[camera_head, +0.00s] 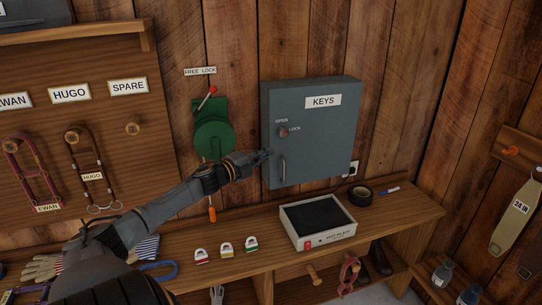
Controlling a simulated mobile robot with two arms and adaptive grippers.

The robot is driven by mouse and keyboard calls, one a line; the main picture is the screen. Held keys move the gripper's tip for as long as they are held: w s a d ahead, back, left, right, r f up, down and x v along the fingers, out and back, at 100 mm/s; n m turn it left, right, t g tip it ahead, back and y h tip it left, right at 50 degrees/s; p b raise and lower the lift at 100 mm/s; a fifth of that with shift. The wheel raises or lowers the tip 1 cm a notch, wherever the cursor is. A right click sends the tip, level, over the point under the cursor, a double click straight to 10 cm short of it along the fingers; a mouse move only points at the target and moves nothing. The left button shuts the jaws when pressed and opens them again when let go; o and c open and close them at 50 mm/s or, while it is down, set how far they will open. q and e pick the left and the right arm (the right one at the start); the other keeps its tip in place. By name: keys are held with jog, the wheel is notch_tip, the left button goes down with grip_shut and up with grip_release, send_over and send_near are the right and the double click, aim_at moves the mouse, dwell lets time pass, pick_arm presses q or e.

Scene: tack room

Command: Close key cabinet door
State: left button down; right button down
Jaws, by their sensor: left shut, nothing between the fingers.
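The grey key cabinet (315,130) hangs on the wooden wall, with a "KEYS" label on its door. The door looks flush with the body, though I cannot tell whether it is fully latched. A red knob (284,132) marked OPEN and LOCK sits near the door's left edge, with a vertical handle (283,171) below it. My left gripper (266,154) is shut and empty. It is at the left edge of the cabinet, left of the handle; I cannot tell whether it touches. My right gripper does not show.
A wooden shelf (400,216) runs below, holding a white-framed box with a black top (318,222), black tape (360,196) and several padlocks (227,250). A green device with a red-tipped lever (213,133) hangs left of the cabinet, close behind my arm.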

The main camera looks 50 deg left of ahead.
pick_arm(q)
jog(key=s+a+b, duration=0.1)
jog(key=s+a, duration=0.4)
jog(key=a, duration=0.1)
jog(key=shift+s+f, duration=0.15)
jog(key=shift+f, duration=0.2)
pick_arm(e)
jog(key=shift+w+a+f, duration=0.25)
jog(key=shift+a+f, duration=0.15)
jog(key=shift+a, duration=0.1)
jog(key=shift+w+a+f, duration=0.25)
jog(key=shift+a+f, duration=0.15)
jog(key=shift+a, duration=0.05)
